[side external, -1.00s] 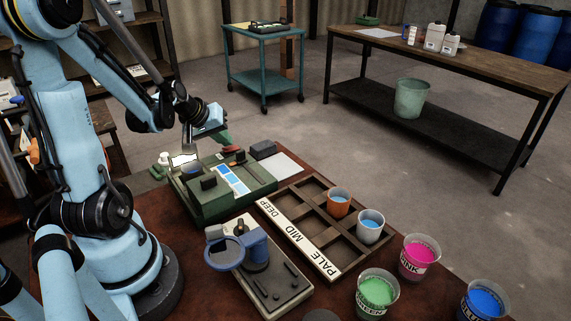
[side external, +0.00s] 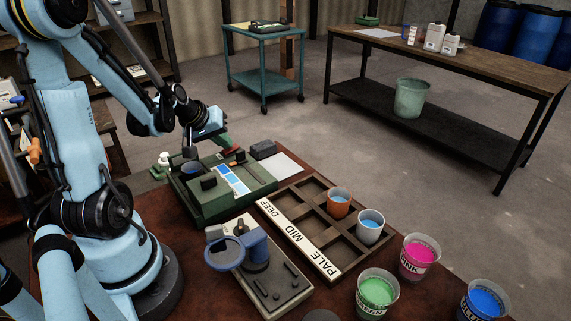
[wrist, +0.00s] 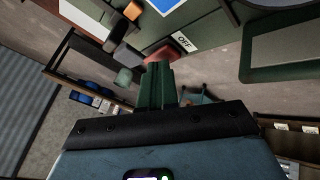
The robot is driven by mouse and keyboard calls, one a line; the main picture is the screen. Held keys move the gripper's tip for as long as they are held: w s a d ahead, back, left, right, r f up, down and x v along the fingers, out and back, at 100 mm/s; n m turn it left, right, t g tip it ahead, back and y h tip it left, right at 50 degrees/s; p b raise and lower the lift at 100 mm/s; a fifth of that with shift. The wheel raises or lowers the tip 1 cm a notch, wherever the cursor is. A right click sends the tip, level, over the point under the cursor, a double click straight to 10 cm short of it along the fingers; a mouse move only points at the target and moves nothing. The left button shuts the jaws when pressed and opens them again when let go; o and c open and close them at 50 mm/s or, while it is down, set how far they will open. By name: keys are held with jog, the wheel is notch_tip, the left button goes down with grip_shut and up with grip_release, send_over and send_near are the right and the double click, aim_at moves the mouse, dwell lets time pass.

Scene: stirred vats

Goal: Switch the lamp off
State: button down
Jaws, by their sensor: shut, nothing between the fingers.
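The green lamp stand (side external: 222,192) is on the brown table, with a blue-striped card on it. Its small grey lamp head (side external: 189,152) is dark, above a blue cup (side external: 191,168). My gripper (side external: 226,146) is shut and empty at the stand's back edge. Its green fingers (wrist: 157,75) show in the wrist view, with their tips at a red part (wrist: 160,53); whether they touch it I cannot tell. An OFF label (wrist: 183,41) is on the stand beside that red part.
A dark block (side external: 263,149) and a pale sheet lie right of the stand. A wooden rack (side external: 321,275) with two cups, a grey device (side external: 265,285) with a blue ring, and pink, green and blue paint cups are nearer. Air above them is free.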

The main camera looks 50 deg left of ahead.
jog(key=shift+r, duration=0.1)
jog(key=shift+w+r, duration=0.1)
jog(key=shift+r, duration=0.6)
jog(key=shift+w+r, duration=0.25)
jog(key=shift+r, duration=1)
jog(key=shift+w+r, duration=0.2)
jog(key=shift+r, duration=1)
jog(key=s+d+r+m+h, duration=0.1)
jog(key=d+m, duration=1)
jog(key=d, duration=1.2)
jog(key=shift+s+d+r+h, duration=0.4)
jog(key=shift+s, duration=0.3)
